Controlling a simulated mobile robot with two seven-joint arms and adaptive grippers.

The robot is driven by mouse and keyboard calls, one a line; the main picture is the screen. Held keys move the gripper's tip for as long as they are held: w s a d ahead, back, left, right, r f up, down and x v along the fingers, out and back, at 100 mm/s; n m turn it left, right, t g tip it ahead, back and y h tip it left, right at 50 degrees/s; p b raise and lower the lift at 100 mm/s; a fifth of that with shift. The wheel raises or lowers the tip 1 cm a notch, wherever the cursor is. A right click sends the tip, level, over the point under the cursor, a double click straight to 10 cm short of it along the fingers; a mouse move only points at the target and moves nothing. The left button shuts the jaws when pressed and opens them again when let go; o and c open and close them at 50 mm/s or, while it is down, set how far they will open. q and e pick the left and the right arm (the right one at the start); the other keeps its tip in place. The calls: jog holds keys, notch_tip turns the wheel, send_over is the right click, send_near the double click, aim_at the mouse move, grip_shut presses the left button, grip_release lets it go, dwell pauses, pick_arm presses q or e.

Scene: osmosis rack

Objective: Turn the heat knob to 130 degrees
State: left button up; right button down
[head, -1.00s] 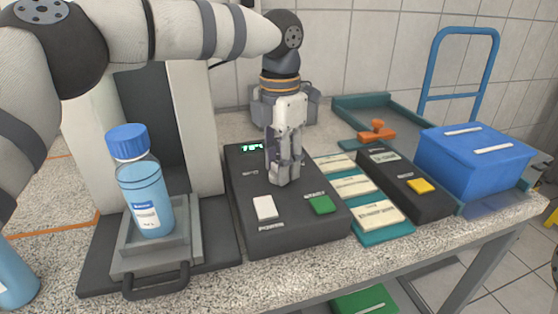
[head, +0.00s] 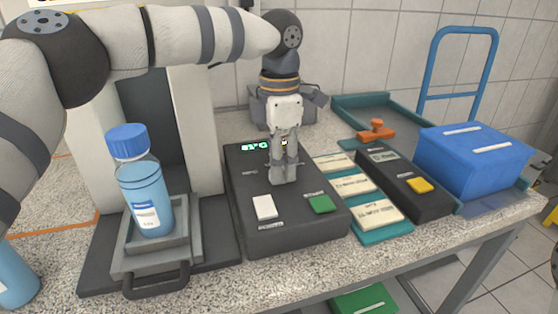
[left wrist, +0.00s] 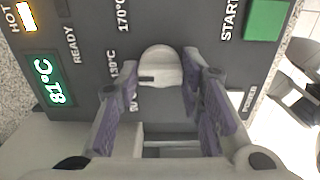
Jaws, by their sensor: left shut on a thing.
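The heat knob (left wrist: 161,66) is a pale rounded knob on the dark control box (head: 246,218). In the left wrist view its short dark mark points left, toward the "130°C" label (left wrist: 113,70); a partly hidden "90" label lies below and "170°C" above. My left gripper (head: 284,180) points down at the box, its two purple-padded fingers (left wrist: 164,76) shut on the knob's sides. In the head view the gripper hides the knob. The green display (left wrist: 50,85) reads 81°C. My right gripper is not in view.
A white button (head: 264,207) and a green START button (head: 321,204) sit in front of the gripper. The HOT lamp (left wrist: 26,17) glows. A blue-capped bottle (head: 145,195) stands left; label cards (head: 354,185) and a second dark box (head: 407,190) lie right.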

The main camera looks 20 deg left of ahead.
pick_arm(q)
jog(key=o, duration=1.2)
jog(key=shift+c, duration=0.2)
notch_tip(320, 180, up, 12)
